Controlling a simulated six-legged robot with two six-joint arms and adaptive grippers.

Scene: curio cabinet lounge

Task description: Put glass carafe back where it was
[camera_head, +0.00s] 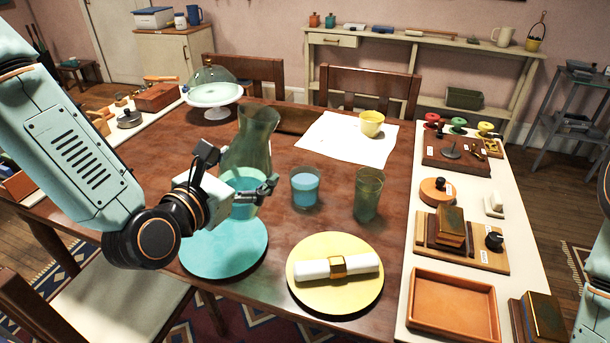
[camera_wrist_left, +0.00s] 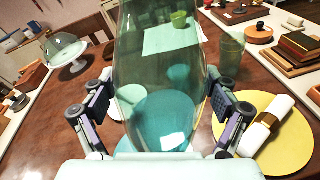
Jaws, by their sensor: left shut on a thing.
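The glass carafe (camera_head: 257,130) is a tall green see-through vessel with a flared neck, upright at the left of the wooden table. My left gripper (camera_head: 238,178) is shut around its lower body. In the left wrist view the carafe (camera_wrist_left: 158,60) stands between the two fingers of the left gripper (camera_wrist_left: 162,116). Its base overlaps the turquoise round mat (camera_head: 222,258); I cannot tell whether it touches the mat or table. My right gripper is out of view.
A glass of blue liquid (camera_head: 305,190) and a green tumbler (camera_head: 367,196) stand just right of the carafe. A yellow mat (camera_head: 334,300) bears a rolled napkin (camera_head: 318,268). A domed cake stand (camera_head: 213,97), white paper (camera_head: 340,139) and a yellow cup (camera_head: 371,123) are behind.

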